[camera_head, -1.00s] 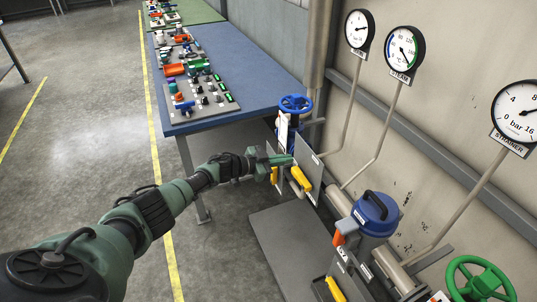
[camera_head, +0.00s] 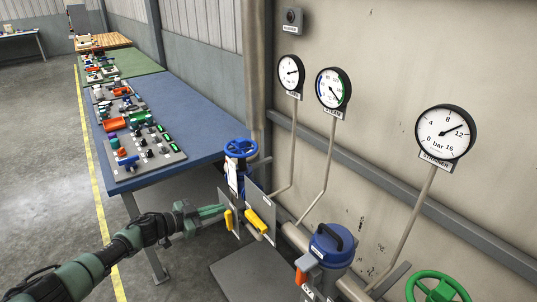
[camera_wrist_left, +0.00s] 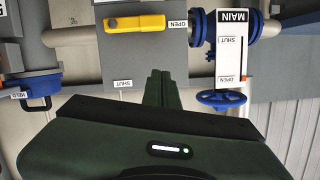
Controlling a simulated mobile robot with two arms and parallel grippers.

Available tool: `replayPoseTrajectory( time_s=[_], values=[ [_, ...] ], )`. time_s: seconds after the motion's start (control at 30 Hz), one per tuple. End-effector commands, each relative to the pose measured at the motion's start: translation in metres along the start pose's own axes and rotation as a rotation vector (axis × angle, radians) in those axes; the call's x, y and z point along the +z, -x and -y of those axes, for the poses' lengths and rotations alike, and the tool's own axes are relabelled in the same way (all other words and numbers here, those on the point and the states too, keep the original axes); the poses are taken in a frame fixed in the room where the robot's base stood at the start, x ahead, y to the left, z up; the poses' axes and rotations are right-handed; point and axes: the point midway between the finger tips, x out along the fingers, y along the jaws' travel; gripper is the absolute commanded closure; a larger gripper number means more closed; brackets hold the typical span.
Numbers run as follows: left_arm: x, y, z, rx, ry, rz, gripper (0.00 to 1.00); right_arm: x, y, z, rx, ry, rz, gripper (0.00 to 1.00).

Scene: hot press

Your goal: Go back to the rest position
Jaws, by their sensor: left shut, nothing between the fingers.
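My left gripper (camera_head: 218,210) reaches in from the lower left in the head view. In the left wrist view the closed fingers (camera_wrist_left: 158,82) point at the grey plate. A yellow lever (camera_wrist_left: 134,22) lies across beyond them, pointing to the OPEN label, and looks apart from the fingers. My right gripper is not in view.
A blue handwheel (camera_head: 238,148) stands above the panel. A blue-lidded strainer (camera_head: 331,243) and green handwheel (camera_head: 437,288) are at lower right. Gauges (camera_head: 446,132) line the wall. A blue table (camera_head: 190,110) holds parts boards. Floor at the left is clear.

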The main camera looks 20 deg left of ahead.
Motion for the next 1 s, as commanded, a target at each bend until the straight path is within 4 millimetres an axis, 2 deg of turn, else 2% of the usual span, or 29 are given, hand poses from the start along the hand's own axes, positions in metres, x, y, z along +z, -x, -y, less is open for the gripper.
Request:
replayPoseTrajectory(
  time_s=[0.07,0.17,0.27,0.37,0.4,0.5,0.57,0.6,0.67,0.7,0.77,0.9,1.0],
  values=[
    [0.003,-0.001,-0.001,-0.003,0.003,0.002,1.00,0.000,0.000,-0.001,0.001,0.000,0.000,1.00],
    [0.025,-0.004,-0.011,-0.035,0.023,0.019,1.00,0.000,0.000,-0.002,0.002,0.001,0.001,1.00],
    [0.073,-0.005,-0.033,-0.106,0.059,0.072,1.00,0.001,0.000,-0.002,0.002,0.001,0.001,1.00],
    [0.138,0.002,-0.066,-0.193,0.105,0.168,1.00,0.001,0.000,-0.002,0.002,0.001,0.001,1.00],
    [0.164,0.008,-0.082,-0.222,0.124,0.215,1.00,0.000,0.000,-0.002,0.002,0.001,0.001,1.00],
    [0.225,0.027,-0.124,-0.279,0.169,0.338,1.00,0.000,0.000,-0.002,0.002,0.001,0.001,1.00],
    [0.259,0.042,-0.152,-0.302,0.195,0.417,1.00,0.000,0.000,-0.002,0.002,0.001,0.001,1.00],
    [0.280,0.053,-0.172,-0.313,0.213,0.470,1.00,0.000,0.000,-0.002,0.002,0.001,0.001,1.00],
    [0.309,0.071,-0.203,-0.323,0.238,0.548,1.00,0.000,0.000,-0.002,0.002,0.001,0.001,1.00],
    [0.327,0.084,-0.224,-0.326,0.256,0.602,1.00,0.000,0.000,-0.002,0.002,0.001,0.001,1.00],
    [0.352,0.104,-0.258,-0.326,0.282,0.682,1.00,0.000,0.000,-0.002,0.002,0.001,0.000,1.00],
    [0.399,0.155,-0.340,-0.303,0.344,0.867,1.00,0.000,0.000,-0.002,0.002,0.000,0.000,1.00],
    [0.422,0.193,-0.401,-0.270,0.390,0.992,1.00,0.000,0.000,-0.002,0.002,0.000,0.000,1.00]
  ],
)
